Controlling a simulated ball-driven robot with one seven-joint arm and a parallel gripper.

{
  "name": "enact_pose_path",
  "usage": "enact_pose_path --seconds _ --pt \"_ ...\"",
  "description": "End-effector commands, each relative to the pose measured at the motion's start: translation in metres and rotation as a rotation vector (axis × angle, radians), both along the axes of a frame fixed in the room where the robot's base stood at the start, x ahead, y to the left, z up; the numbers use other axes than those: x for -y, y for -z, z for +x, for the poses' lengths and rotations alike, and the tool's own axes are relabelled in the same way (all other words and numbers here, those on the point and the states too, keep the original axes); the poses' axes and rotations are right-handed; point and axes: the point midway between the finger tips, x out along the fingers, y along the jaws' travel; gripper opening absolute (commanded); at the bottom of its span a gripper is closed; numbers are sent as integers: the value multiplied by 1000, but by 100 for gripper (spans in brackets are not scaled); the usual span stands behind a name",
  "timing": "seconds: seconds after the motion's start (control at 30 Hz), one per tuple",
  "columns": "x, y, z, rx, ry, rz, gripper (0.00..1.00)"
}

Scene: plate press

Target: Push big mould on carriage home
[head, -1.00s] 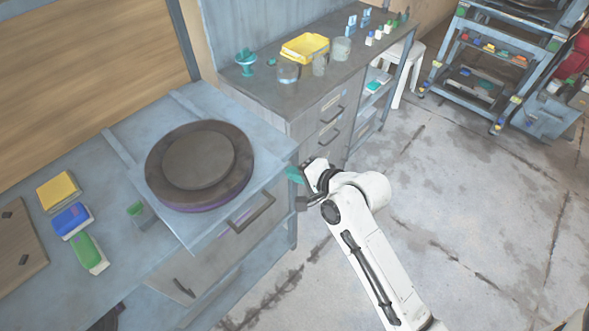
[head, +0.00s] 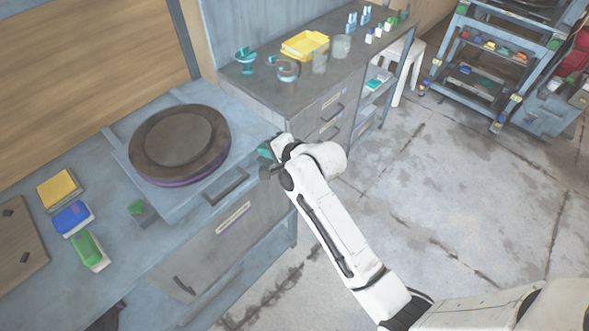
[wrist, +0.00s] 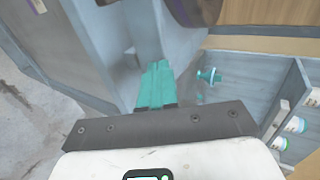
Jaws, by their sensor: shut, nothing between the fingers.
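Part of the mould (wrist: 197,8) shows at the top of the wrist view. My gripper (head: 264,152) is at the carriage's front right corner, right of the handle. Its teal fingers (wrist: 155,88) are shut and empty, pointing at the grey carriage front. Whether they touch it I cannot tell.
Yellow, blue (head: 72,217) and green blocks lie on the bench at left, beside a wooden board (head: 18,240). A side counter holds a yellow tray (head: 305,45), jars and a teal stand (head: 246,60). The floor (head: 440,190) at right is clear.

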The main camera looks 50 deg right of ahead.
Motion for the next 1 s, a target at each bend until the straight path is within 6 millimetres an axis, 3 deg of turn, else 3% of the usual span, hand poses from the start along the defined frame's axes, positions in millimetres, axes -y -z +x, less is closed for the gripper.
enact_pose_path --seconds 0.03,0.2,0.5,0.7,1.0 --pt "0 1 18 2 -2 -1 0" --pt "0 3 67 2 -1 0 0" --pt "0 3 128 0 0 0 0" --pt "0 2 146 -1 1 0 0" --pt "0 0 152 3 0 1 0"
